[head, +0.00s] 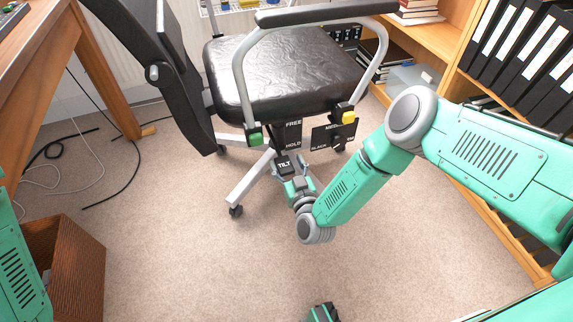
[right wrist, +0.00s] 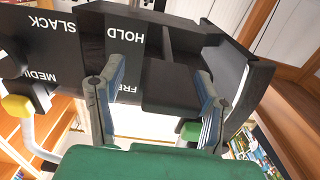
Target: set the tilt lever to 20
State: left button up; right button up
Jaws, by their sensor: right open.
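The tilt lever is a black paddle with a white TILT label (head: 285,164), under the black chair seat (head: 285,72). Beside it hangs a black plate marked FREE and HOLD (head: 293,134); its lettering also shows in the right wrist view (right wrist: 125,37). My right gripper (head: 291,170) is at the paddle, just below the seat. In the right wrist view its two fingers (right wrist: 160,76) are apart, with a black block (right wrist: 172,88) showing between them. I cannot tell whether they touch it. A teal and dark part (head: 322,313) at the bottom edge looks like my left gripper, mostly cut off.
A plate marked SLACK (head: 327,138) and a yellow knob (head: 348,115) are right of the lever. A green knob (head: 255,136) is left. The chair leg (head: 250,178) reaches forward. A woven bin (head: 75,270) stands lower left. Carpet in front is clear.

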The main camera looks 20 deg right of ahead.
jog(key=shift+a+r, duration=0.1)
jog(key=shift+a, duration=0.25)
jog(key=c, duration=1.1)
jog(key=shift+a, duration=0.2)
grip_shut()
jog(key=shift+a+r, duration=0.1)
jog(key=shift+a, duration=0.05)
jog(key=r+g+p, duration=0.1)
jog(key=r+p, duration=0.2)
jog(key=p, duration=0.1)
jog(key=w+r+g+p, duration=0.1)
jog(key=r+p, duration=0.1)
jog(key=p, duration=0.2)
jog(key=shift+w+r+g, duration=0.1)
jog(key=shift+r+g, duration=0.3)
jog(key=shift+r+p, duration=0.2)
jog(key=shift+p, duration=0.15)
pick_arm(q)
notch_tip(320, 180, up, 8)
jog(key=shift+w+a+r, duration=0.2)
jog(key=shift+a, duration=0.1)
pick_arm(e)
jog(key=shift+w+d, duration=0.2)
jog(key=o, duration=1.1)
grip_release()
jog(key=shift+r, duration=0.1)
jog(key=shift+s, duration=0.1)
